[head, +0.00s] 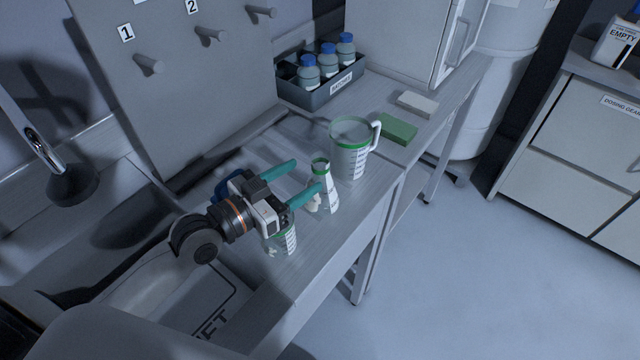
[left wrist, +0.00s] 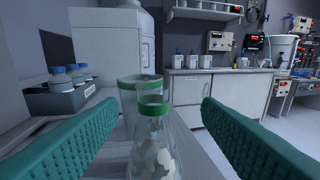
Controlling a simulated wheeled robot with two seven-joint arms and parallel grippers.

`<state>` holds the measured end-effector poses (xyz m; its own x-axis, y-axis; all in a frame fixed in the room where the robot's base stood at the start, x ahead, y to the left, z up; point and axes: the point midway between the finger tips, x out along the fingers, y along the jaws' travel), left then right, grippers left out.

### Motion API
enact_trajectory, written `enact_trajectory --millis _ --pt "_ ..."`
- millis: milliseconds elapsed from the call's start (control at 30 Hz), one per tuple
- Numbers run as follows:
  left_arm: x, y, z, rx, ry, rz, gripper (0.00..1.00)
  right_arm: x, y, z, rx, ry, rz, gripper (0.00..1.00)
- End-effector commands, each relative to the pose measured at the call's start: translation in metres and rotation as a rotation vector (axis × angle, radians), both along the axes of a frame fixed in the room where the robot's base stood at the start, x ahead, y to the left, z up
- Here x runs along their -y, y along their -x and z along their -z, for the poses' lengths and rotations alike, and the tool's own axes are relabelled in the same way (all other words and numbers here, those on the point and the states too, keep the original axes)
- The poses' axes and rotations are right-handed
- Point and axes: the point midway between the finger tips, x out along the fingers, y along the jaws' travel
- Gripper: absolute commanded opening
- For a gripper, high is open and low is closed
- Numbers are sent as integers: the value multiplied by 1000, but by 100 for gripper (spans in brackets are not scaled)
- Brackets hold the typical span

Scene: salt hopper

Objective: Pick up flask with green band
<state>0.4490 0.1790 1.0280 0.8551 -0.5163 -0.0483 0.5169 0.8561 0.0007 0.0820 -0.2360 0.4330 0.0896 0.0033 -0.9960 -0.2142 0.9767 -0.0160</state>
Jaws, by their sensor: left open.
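The flask with a green band (head: 325,192) stands upright on the counter, conical, with a green band at its neck and pale pieces inside. My left gripper (head: 308,177) is open, its teal fingers pointing toward the flask from the left. In the left wrist view the flask (left wrist: 153,140) shows between the two fingers (left wrist: 160,135), slightly ahead. I cannot tell whether a finger touches it. A larger jug with a green rim (head: 350,150) stands just behind the flask. A beaker with a green band (head: 282,238) is partly hidden below my left gripper. My right gripper is not in view.
A grey tray (head: 318,97) with blue-capped bottles stands at the back. A green block (head: 397,128) and a pale block (head: 417,104) lie beyond the jug. A pegboard panel (head: 180,75) rises on the left. The counter's front edge runs close to the flask.

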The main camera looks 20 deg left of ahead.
Motion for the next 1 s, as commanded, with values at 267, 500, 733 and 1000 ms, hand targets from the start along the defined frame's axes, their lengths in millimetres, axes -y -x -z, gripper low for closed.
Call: enact_trajectory --millis 267,500,733,1000 --pt "16 -27 0 -1 1 1 59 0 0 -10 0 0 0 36" --pt "25 -56 -6 0 2 1 59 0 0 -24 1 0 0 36" --pt "36 -75 -2 -1 0 1 59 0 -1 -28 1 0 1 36" --pt "37 -75 0 -2 -1 1 51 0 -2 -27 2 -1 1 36"
